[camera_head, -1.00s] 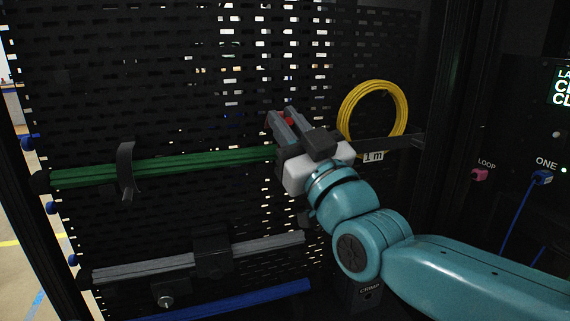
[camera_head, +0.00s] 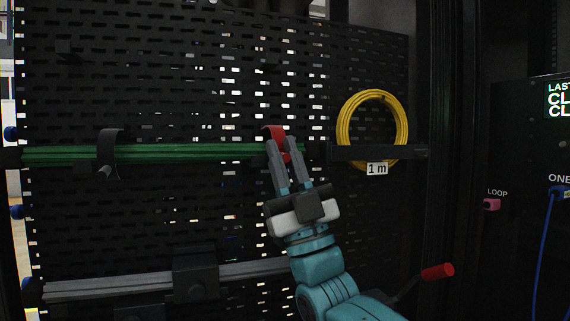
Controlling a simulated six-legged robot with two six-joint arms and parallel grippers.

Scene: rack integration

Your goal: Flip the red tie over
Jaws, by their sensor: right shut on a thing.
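The red tie (camera_head: 272,131) wraps the right part of a green cable bundle (camera_head: 190,153) on the black perforated panel. Its upper part shows above the bundle, and a bit of red shows between the fingers of my right gripper (camera_head: 281,150). My right gripper comes from below, its fingers pointing up, and is shut on the red tie. The fingers hide part of the tie and of the bundle. My left gripper is not in view.
A black tie (camera_head: 110,150) holds the left part of the green bundle. A coiled yellow cable (camera_head: 345,122) hangs at the right above a "1 m" label (camera_head: 377,169). A grey bundle (camera_head: 110,288) runs below in a black clamp (camera_head: 195,278). A red-handled lever (camera_head: 437,272) stands at lower right.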

